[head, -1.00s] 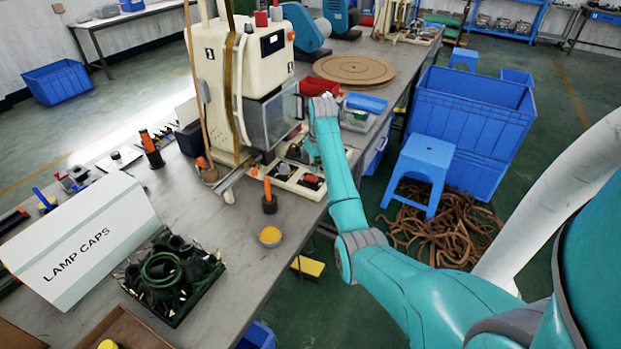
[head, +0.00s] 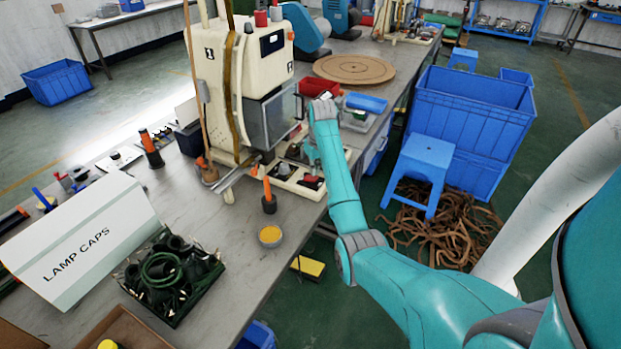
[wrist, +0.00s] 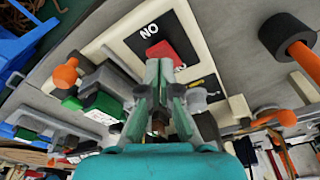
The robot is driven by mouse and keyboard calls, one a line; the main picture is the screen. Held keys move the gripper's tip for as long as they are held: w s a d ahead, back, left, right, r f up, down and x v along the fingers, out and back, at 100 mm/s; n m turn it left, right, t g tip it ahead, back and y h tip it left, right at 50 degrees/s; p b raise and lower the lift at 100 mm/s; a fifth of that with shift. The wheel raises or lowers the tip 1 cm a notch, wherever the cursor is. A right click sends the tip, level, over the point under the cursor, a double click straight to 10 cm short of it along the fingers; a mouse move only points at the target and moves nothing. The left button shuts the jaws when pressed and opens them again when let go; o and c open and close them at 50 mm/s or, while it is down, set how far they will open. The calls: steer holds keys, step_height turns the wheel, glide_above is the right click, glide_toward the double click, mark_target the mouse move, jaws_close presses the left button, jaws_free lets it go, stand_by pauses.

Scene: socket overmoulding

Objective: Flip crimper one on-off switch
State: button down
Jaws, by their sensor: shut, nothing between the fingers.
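Crimper one is the cream machine (head: 240,75) marked 1 in the head view, standing on the grey bench. In the wrist view a red switch (wrist: 163,53) sits on a black plate (wrist: 140,45) lettered "NO" on a cream base. My gripper (wrist: 159,66) is shut and empty, its fingertips at the near edge of the red switch in the picture. I cannot tell whether they touch it. The fingertips cover part of the switch. In the head view my wrist is beside the machine's front, and the fingers are hard to make out.
An orange-handled tool (head: 268,195) stands on the bench in front of the crimper base. A blue stool (head: 425,160) and blue crates (head: 470,120) stand right of the bench.

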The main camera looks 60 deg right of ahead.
mark_target(315, 178)
steer(key=shift+f, duration=1.15)
stand_by(1.2)
steer(key=shift+r, duration=3.55)
steer(key=shift+s, duration=0.1)
